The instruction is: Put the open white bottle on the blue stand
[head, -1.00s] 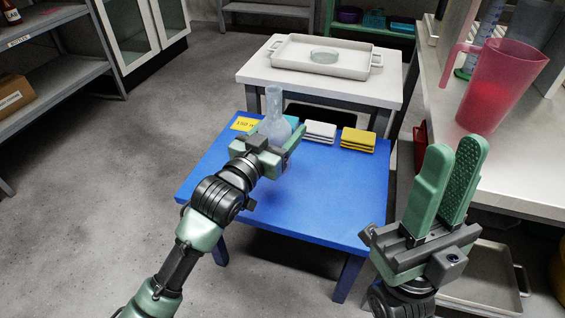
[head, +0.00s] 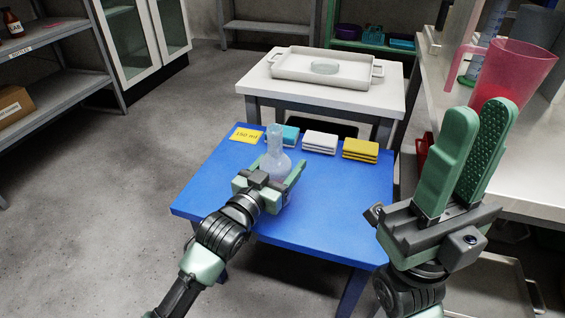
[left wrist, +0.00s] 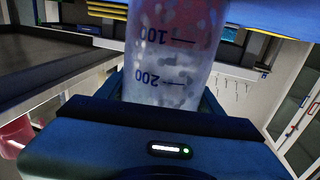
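The pale, translucent bottle (head: 275,158) has a round body, a long neck and an open mouth. It stands upright between the fingers of my left gripper (head: 282,185), above or on the blue stand (head: 325,215). I cannot tell whether its base touches the top. In the left wrist view the bottle (left wrist: 170,55) fills the space between the fingers and shows marks 100 and 200 upside down. My left gripper is shut on it. My right gripper (head: 478,110) is open and empty, at the right, with its fingers pointing up and a narrow gap between them.
A yellow label (head: 246,136), a teal stack (head: 290,134), a white stack (head: 320,142) and a yellow stack (head: 360,150) line the stand's far edge. Behind stands a white table with a tray (head: 325,75). A pink jug (head: 510,72) stands on the right counter. The stand's front right is clear.

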